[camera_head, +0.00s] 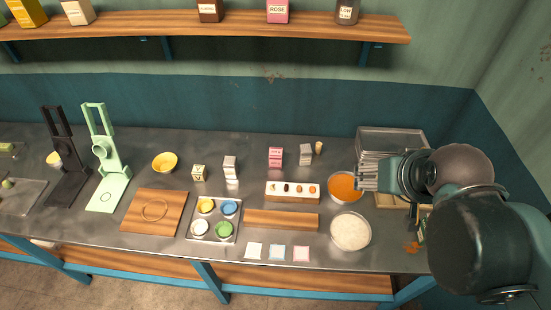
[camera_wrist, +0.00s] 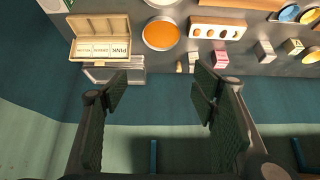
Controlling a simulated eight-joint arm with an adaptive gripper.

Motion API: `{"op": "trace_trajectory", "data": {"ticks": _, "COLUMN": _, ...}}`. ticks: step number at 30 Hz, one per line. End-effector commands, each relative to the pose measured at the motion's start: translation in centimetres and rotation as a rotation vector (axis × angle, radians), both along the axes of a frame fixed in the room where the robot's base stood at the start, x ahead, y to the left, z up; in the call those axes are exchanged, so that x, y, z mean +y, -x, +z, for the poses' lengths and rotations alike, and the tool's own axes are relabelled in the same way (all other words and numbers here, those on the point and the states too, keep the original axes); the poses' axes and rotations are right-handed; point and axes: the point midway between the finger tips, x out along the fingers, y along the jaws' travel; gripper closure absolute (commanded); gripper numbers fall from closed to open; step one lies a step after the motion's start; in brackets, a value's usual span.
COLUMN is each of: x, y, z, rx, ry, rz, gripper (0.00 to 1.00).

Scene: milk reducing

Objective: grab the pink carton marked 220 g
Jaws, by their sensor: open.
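A small pink carton (camera_head: 275,157) stands upright on the grey counter, behind the white egg-like tray; its print is too small to read. It also shows in the wrist view (camera_wrist: 222,57), right of my fingers and farther off. My gripper (camera_head: 364,177) is over the right part of the counter, beside the orange bowl and well right of the pink carton. In the wrist view my gripper (camera_wrist: 160,88) has its two fingers wide apart with nothing between them.
White cartons (camera_head: 306,154) (camera_head: 230,166) stand on either side of the pink one. The orange bowl (camera_head: 345,187) and white bowl (camera_head: 350,231) are near my gripper. A wooden box (camera_wrist: 100,47) labelled PINK lies at right. A shelf (camera_head: 160,30) holds a pink ROSE box (camera_head: 277,11).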

Motion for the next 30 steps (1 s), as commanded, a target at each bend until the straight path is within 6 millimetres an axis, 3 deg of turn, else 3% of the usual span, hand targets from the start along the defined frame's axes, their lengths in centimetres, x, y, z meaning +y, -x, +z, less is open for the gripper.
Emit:
{"op": "trace_trajectory", "data": {"ticks": 3, "x": 0.0, "y": 0.0, "z": 0.0, "rx": 0.000, "ry": 0.000, "rz": 0.000, "gripper": 0.49}}
{"op": "trace_trajectory", "data": {"ticks": 17, "x": 0.1, "y": -0.5, "z": -0.4, "rx": -0.003, "ry": 0.026, "rz": 0.029, "gripper": 0.49}}
{"op": "trace_trajectory", "data": {"ticks": 30, "x": 1.0, "y": -5.3, "z": -3.6, "rx": -0.029, "ry": 0.317, "rz": 0.329, "gripper": 0.49}}
